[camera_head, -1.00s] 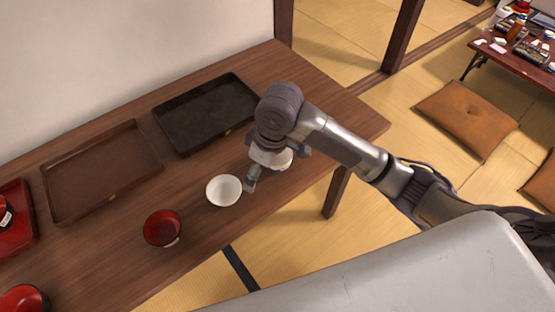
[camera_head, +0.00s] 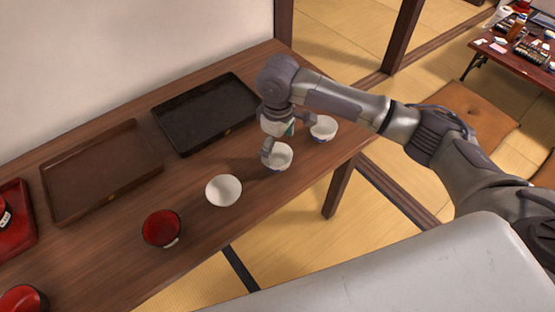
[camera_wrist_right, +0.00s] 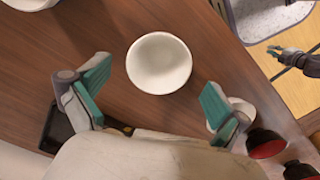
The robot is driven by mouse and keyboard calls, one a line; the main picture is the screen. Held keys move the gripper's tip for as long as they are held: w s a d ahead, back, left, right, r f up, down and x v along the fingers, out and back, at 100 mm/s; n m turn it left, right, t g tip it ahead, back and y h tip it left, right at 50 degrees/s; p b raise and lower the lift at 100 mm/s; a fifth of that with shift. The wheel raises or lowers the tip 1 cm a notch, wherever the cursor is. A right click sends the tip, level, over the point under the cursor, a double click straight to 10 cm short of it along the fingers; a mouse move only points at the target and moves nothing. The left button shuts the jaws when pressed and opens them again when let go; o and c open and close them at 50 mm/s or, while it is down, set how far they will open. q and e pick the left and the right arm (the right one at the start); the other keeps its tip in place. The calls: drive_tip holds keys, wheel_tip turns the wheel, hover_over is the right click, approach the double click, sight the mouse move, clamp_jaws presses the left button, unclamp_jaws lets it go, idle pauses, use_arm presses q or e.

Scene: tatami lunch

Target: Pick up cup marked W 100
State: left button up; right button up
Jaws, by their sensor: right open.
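Three white cups stand in a slanting row on the wooden table; I cannot read a W 100 mark on any. The middle white cup (camera_head: 279,160) is just below my right gripper (camera_head: 280,143) in the head view. In the right wrist view this cup (camera_wrist_right: 159,62) lies ahead, between the open, empty fingers (camera_wrist_right: 156,79). Another white cup (camera_head: 323,129) is at the far right, partly beside the gripper. The third white cup (camera_head: 223,190) is nearer the left. My left gripper (camera_wrist_right: 293,60) shows small at the right wrist view's edge, over the tatami; its jaw state is unclear.
A red bowl (camera_head: 162,229) stands left of the cups, with another (camera_head: 22,300) at the lower left corner. A black tray (camera_head: 206,116) and a brown tray (camera_head: 102,178) lie along the wall. The table's (camera_head: 250,217) front edge is close to the cups.

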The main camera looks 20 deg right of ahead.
sight(277, 163)
wheel_tip(277, 163, down, 5)
drive_tip(key=shift+w+f, duration=0.1)
drive_tip(key=shift+f, duration=0.05)
drive_tip(key=c, duration=1.1)
drive_tip(key=shift+c, duration=0.3)
